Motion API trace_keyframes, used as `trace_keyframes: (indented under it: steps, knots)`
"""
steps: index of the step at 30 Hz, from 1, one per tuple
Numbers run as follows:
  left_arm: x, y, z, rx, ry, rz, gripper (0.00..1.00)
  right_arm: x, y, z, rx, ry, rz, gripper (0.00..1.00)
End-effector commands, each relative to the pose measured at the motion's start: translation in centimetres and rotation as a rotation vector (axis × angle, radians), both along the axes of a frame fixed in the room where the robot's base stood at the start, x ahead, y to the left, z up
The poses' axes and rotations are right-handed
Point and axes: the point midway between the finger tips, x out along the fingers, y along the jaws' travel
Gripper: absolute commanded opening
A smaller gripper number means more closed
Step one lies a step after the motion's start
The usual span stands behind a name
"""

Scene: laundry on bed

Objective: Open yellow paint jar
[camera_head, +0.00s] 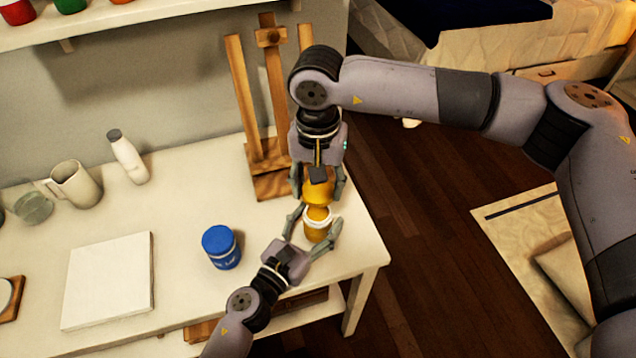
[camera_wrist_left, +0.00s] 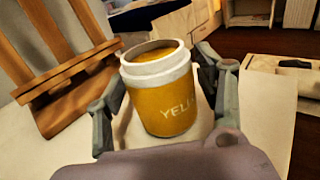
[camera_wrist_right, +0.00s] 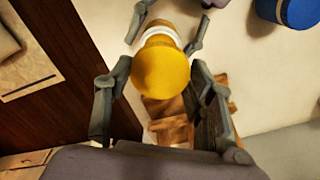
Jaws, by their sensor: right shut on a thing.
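The yellow paint jar (camera_head: 317,233) stands upright near the table's right corner. In the left wrist view the jar (camera_wrist_left: 163,100) has a bare white rim, an open mouth and yellow paint inside. My left gripper (camera_head: 314,222) has its fingers spread on both sides of the jar, with small gaps visible. My right gripper (camera_head: 318,194) points down from above, shut on the yellow lid (camera_head: 318,186), which is off the jar and just above it. In the right wrist view the lid (camera_wrist_right: 161,68) hides part of the jar.
A blue paint jar (camera_head: 221,248) stands left of my left gripper. A wooden easel (camera_head: 268,186) stands close behind. A white canvas (camera_head: 108,280), a mug (camera_head: 75,185) and a white bottle (camera_head: 128,158) are farther left. The table's right edge is close.

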Motion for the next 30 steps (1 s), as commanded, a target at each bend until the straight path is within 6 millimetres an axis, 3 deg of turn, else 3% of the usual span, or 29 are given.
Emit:
trace_keyframes:
  steps: [3,16,30]
  knots:
    - [0.0,0.0,0.0,0.0,0.0,0.0,0.73,0.0,0.0,0.0,0.0,0.0,0.0,0.16]
    - [-0.8,0.5,-0.1,-0.001,0.003,0.001,0.73,0.0,0.0,0.0,0.0,0.0,0.0,0.16]
    - [-8.0,5.1,-0.1,0.0,0.004,0.002,0.73,0.0,0.0,0.0,0.0,0.0,0.0,0.16]
